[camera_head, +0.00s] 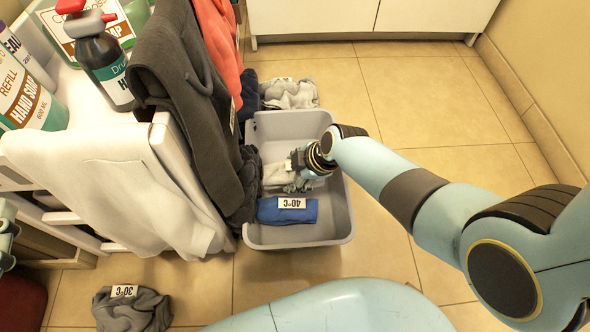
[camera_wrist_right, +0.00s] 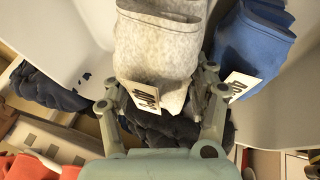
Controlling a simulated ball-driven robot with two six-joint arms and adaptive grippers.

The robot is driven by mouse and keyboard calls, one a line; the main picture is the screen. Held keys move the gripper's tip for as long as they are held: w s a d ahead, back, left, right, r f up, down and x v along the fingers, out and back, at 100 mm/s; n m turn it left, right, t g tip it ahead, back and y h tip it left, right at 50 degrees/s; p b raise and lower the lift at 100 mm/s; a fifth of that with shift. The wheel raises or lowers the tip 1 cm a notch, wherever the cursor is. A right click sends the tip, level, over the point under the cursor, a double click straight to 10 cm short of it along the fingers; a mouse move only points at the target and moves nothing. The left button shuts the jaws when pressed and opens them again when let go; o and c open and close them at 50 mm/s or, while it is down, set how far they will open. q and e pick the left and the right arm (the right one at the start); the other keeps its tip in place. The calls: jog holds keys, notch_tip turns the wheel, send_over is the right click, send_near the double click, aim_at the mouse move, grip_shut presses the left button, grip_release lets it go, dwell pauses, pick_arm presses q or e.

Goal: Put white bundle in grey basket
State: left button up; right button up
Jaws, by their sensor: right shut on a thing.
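The white bundle (camera_head: 277,173) is a pale, rolled cloth inside the grey basket (camera_head: 337,212). My right gripper (camera_head: 295,182) reaches into the basket from the right and partly hides the bundle. In the right wrist view, the fingers of this gripper (camera_wrist_right: 160,90) are shut on the white bundle (camera_wrist_right: 160,50), one on each side, and a tag hangs from it. The basket wall (camera_wrist_right: 285,130) shows there too. At the left edge of the head view, a small part of my left gripper (camera_head: 6,236) shows, and its jaws cannot be made out.
A blue bundle (camera_head: 287,213) tagged 40°C lies beside the white one in the basket. A grey bundle (camera_head: 133,310) tagged 30°C lies on the floor. Another pale bundle (camera_head: 290,94) lies behind the basket. Clothes hang on a rack (camera_head: 170,150) at left. Floor at right is free.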

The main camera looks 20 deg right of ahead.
pick_arm(q)
jog(key=shift+w+r, duration=0.2)
jog(key=shift+r, duration=0.1)
pick_arm(e)
jog(key=shift+f, duration=0.1)
jog(key=o, duration=1)
jog(key=shift+c, duration=0.2)
pick_arm(q)
jog(key=shift+w+r+t, duration=0.25)
jog(key=shift+r+t, duration=0.05)
